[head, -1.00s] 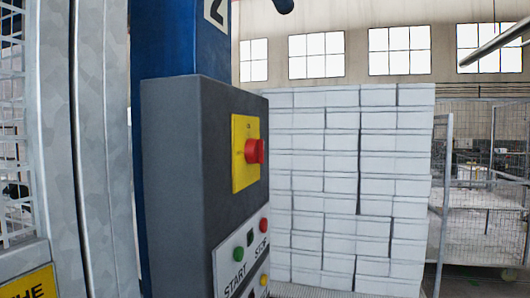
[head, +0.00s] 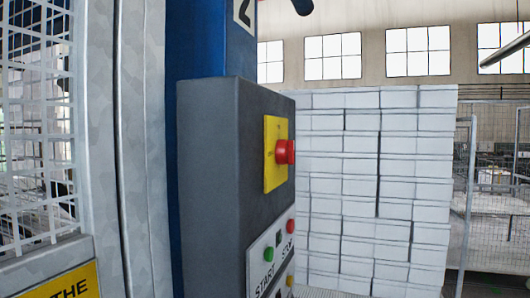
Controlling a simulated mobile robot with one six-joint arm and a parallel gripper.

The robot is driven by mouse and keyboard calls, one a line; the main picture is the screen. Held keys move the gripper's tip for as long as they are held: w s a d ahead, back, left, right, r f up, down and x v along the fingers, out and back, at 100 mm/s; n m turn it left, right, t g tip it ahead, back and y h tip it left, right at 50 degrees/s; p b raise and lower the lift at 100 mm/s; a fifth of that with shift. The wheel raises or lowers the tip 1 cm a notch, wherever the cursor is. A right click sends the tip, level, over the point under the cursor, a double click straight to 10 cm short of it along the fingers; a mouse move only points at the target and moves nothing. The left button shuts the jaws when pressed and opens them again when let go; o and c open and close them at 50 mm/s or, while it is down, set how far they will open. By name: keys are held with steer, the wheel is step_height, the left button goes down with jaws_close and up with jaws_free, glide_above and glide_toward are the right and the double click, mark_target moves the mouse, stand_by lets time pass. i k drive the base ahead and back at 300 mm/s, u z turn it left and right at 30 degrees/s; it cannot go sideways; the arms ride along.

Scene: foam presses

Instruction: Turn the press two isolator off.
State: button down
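The press two isolator is a red rotary knob (head: 285,151) on a yellow plate (head: 273,171). It is on the right-hand face of a grey control box (head: 210,190), seen at a steep angle. The box is fixed to a blue column (head: 211,40) with a label reading 2 (head: 243,12) near its top. The knob's exact turn position is too small to tell. Below it is a white START/STOP panel (head: 262,262) with a green button (head: 269,254) and a red button (head: 292,226).
A grey metal post (head: 140,150) and mesh guard (head: 35,120) stand at the left, with a yellow sign (head: 60,285) low down. A tall stack of white blocks (head: 375,180) stands behind the box. A wire cage (head: 500,190) is at the right.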

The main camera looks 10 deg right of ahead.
mark_target(284, 152)
steer(key=u, duration=1.3)
steer(key=k, duration=1.25)
steer(key=z, duration=1.45)
steer(key=i, duration=1)
steer(key=z, duration=0.1)
